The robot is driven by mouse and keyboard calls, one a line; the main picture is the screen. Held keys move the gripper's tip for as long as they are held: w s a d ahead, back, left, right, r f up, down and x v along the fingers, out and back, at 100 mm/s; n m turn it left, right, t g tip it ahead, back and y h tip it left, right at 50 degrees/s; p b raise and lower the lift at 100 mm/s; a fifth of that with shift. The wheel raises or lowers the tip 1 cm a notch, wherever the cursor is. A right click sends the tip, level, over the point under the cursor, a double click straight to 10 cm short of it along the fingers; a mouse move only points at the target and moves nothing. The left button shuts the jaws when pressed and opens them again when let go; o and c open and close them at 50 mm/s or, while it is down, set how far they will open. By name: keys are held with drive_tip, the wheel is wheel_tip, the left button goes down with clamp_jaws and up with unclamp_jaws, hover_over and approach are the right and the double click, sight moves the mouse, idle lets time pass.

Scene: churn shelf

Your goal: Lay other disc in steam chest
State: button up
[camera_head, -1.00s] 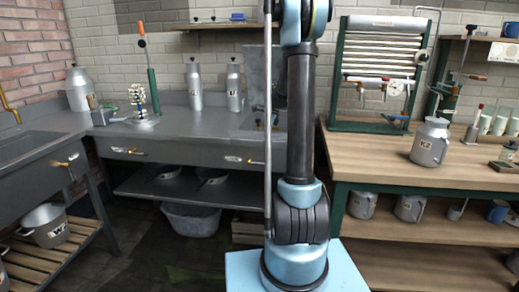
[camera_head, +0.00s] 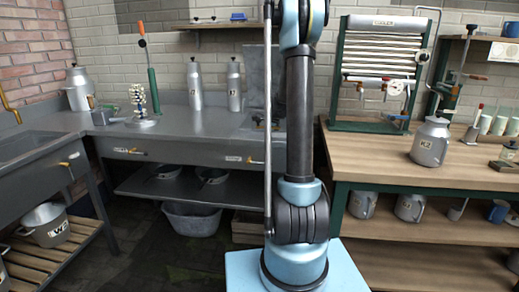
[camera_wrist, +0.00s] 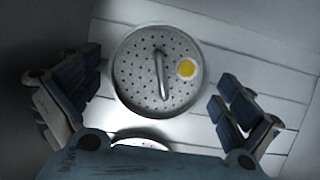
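A round perforated metal disc (camera_wrist: 135,85) shows in the wrist view, with a bar handle across its middle and a yellow spot on its right side. It lies flat over pale boards. My gripper (camera_wrist: 158,80) is open, its fingers spread left and right of the disc with nothing between them held. The rim of a second round metal thing (camera_wrist: 140,144) shows below the disc, mostly hidden by my gripper. My gripper is out of the head view. I cannot make out which thing is the steam chest.
In the head view a grey counter (camera_head: 165,135) with a sink (camera_head: 30,145) is at left. A wooden bench (camera_head: 375,165) at right bears a green-framed rack (camera_head: 380,125) and a can marked K2 (camera_head: 430,140). Two tall bottles (camera_head: 195,85) stand at the counter's back.

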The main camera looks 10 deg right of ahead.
drive_tip(key=v, duration=1.2)
drive_tip(key=shift+r, duration=0.1)
drive_tip(key=shift+a+r, duration=0.1)
